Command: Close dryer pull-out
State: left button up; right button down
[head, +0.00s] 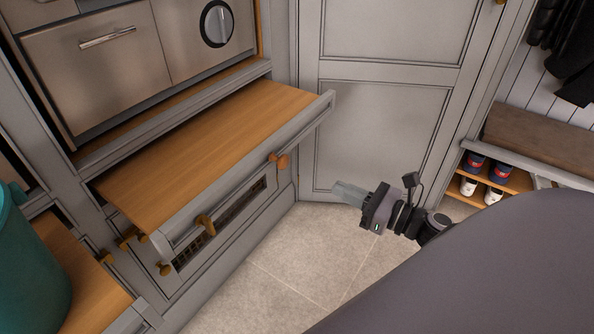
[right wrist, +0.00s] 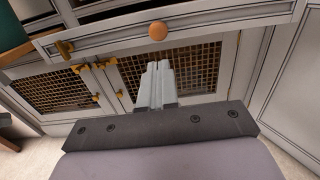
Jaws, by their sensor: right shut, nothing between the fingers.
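The dryer pull-out (head: 205,155), a wooden shelf with a grey front, stands pulled out below the dryer (head: 200,30). Its front carries two knobs, a right one (head: 279,161) and a left one (head: 205,224). My right gripper (head: 345,193) is shut and empty, to the right of the pull-out's front and apart from it. In the right wrist view the gripper (right wrist: 158,72) points toward the cabinet, and the pull-out's front (right wrist: 200,28) with a round knob (right wrist: 158,31) shows beyond its tips. My left gripper is not in view.
Lattice cabinet doors (right wrist: 190,75) are below the pull-out. A teal container (head: 30,265) stands on a wooden surface at the left. A tall grey door (head: 385,110) stands behind my gripper. Shoes (head: 485,180) sit on a rack at the right. The tiled floor (head: 300,260) before the cabinet is clear.

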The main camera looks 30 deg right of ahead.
jog(key=x, duration=1.1)
jog(key=shift+w, duration=0.4)
jog(key=shift+a, duration=0.1)
